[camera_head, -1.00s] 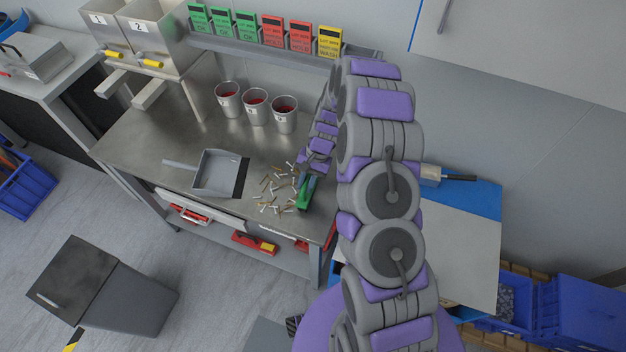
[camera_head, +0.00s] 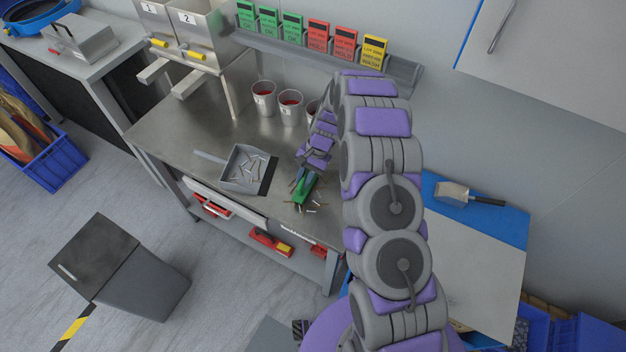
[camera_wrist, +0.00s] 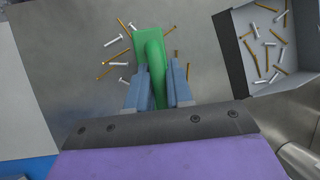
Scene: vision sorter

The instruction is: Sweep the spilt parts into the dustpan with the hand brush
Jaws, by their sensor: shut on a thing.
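My gripper (camera_wrist: 157,88) is shut on the green hand brush (camera_wrist: 150,50). In the head view the brush (camera_head: 305,189) is low over the steel bench, just right of the grey dustpan (camera_head: 268,176). The dustpan lies on the bench with its dark lip facing the brush; several screw-like parts (camera_head: 250,166) lie inside it. In the wrist view the dustpan (camera_wrist: 229,48) is at the upper right. Several loose silver and brass-coloured parts (camera_wrist: 114,40) lie on the bench around the brush, mostly left of it. The bristles are hidden.
Metal cups (camera_head: 264,98) with red contents stand behind the dustpan; my arm partly hides one. A scoop (camera_head: 452,192) lies on the blue-edged surface at right. The bench left of the dustpan is clear.

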